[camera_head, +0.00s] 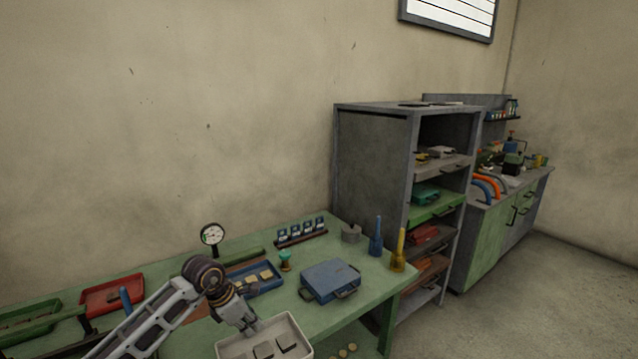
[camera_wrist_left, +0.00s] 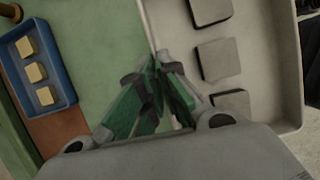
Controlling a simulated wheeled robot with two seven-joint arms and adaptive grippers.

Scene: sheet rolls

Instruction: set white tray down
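The white tray (camera_head: 284,326) is at the bottom of the head view, partly cut off by the frame, with dark-edged grey square pieces in it. It also shows in the left wrist view (camera_wrist_left: 262,45), on the right, with several flat grey pieces in a row. My left gripper (camera_head: 251,328) is at the tray's left rear wall. In the wrist view its green fingers (camera_wrist_left: 157,62) come together on the tray's rim. Whether the tray touches the green table is not clear. My right gripper is not in view.
The green table (camera_head: 325,316) holds a blue case (camera_head: 330,281), a blue tray (camera_head: 262,279) with tan blocks, a dial gauge (camera_head: 212,235), a red tray (camera_head: 112,297) and blue and yellow bottles. A grey shelf (camera_head: 372,170) stands at the right.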

